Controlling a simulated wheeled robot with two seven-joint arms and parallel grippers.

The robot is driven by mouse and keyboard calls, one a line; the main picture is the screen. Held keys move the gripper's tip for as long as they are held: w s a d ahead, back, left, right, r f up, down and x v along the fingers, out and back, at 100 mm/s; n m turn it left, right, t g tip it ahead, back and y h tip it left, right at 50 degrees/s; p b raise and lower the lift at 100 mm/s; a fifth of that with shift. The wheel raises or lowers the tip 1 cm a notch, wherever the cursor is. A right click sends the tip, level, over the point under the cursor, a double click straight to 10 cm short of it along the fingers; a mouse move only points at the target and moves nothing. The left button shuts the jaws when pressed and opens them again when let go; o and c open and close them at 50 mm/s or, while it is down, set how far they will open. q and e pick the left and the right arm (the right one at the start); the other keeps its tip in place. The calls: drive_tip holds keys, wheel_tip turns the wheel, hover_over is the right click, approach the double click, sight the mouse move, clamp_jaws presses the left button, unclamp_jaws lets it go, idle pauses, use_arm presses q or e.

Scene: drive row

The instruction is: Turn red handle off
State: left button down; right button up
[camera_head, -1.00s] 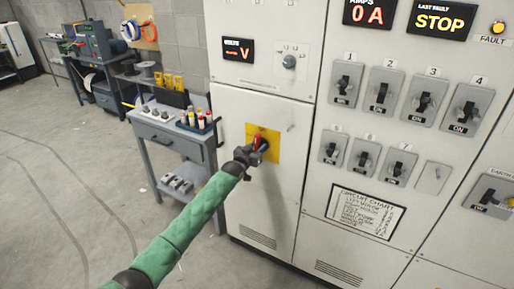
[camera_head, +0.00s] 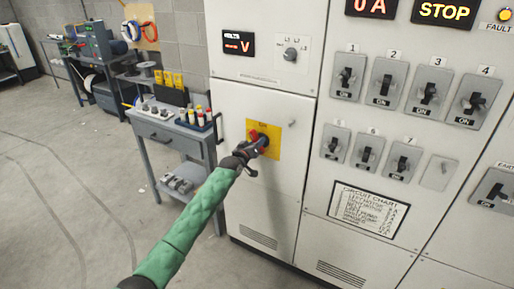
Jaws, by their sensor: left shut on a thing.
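The red handle (camera_head: 254,135) sits on a yellow plate (camera_head: 274,151) on the grey cabinet door. My left gripper (camera_head: 257,147) is at the plate, shut on the red handle. My green-sleeved left arm reaches up to it from the lower left. The gripper hides part of the handle, and the visible red part points up and to the left. My right gripper is not in view.
Rows of numbered switches (camera_head: 383,80) and a circuit chart (camera_head: 367,210) are on the panels to the right. A grey cart (camera_head: 172,140) with bottles and tools stands close on the left.

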use_arm(q)
drive_tip(key=n, duration=0.2)
drive_tip(key=n+b, duration=0.1)
drive_tip(key=n, duration=0.2)
drive_tip(key=shift+w+a+f+n+b, duration=0.1)
drive_tip(key=shift+a+f+n+b, duration=0.05)
drive_tip(key=shift+f+n+b, duration=0.2)
drive_tip(key=shift+r+n, duration=0.1)
drive_tip(key=shift+n, duration=0.25)
drive_tip(key=shift+a+n, duration=0.1)
drive_tip(key=shift+n, duration=0.8)
drive_tip(key=n, duration=0.2)
drive_tip(key=shift+n, duration=0.4)
drive_tip(key=shift+f+n, duration=0.25)
drive_tip(key=shift+n, duration=0.45)
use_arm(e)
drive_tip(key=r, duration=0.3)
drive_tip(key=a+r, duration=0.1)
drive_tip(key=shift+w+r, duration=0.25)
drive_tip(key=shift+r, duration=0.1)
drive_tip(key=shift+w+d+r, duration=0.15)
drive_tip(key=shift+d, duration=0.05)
use_arm(q)
drive_tip(key=c, duration=1.2)
unclamp_jaws()
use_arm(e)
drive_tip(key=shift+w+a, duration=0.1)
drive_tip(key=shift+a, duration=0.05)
